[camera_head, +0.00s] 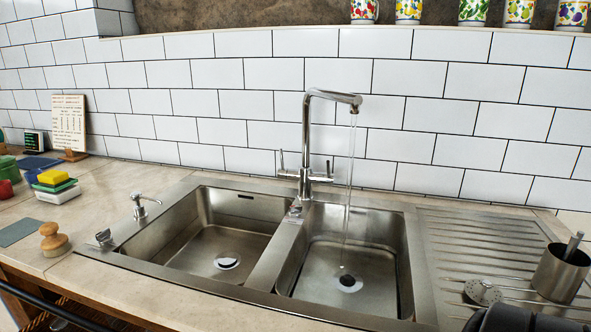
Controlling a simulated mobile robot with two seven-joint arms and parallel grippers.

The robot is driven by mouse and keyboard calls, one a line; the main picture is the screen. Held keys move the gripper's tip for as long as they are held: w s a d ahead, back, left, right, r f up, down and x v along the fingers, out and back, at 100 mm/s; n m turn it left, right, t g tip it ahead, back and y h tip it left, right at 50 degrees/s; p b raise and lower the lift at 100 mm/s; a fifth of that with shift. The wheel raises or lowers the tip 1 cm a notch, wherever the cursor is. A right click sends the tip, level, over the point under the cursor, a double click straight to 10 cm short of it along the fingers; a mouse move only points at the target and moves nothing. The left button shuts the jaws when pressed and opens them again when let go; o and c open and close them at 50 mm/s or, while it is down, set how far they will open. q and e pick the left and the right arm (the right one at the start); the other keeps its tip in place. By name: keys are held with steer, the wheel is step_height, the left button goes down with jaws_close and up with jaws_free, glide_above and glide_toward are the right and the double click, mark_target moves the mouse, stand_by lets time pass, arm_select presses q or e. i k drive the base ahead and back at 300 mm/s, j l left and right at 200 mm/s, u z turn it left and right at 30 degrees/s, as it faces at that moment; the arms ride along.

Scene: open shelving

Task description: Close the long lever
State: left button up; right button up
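A chrome faucet (306,140) stands behind the double sink. Its spout bends to the right, and a thin stream of water (349,185) falls from it into the right basin (345,262). Two thin upright levers rise at the faucet's base, a left lever (281,160) and a right lever (328,168). They look alike in size, and I cannot tell which is the long one.
The left basin (215,245) is empty. A soap dispenser (142,206) stands at its back left. A wooden-handled brush (53,239) and colored boxes (54,181) lie on the left counter. A metal cup (560,272) stands on the right drainboard (470,240), near dark objects at the bottom right.

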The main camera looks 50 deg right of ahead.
mark_target(329, 179)
steer(key=i+j+z, duration=0.2)
steer(key=j+z, duration=0.15)
steer(key=z, duration=0.15)
steer(key=i+j+z, duration=0.1)
steer(key=j+z, duration=0.35)
steer(key=l, duration=0.1)
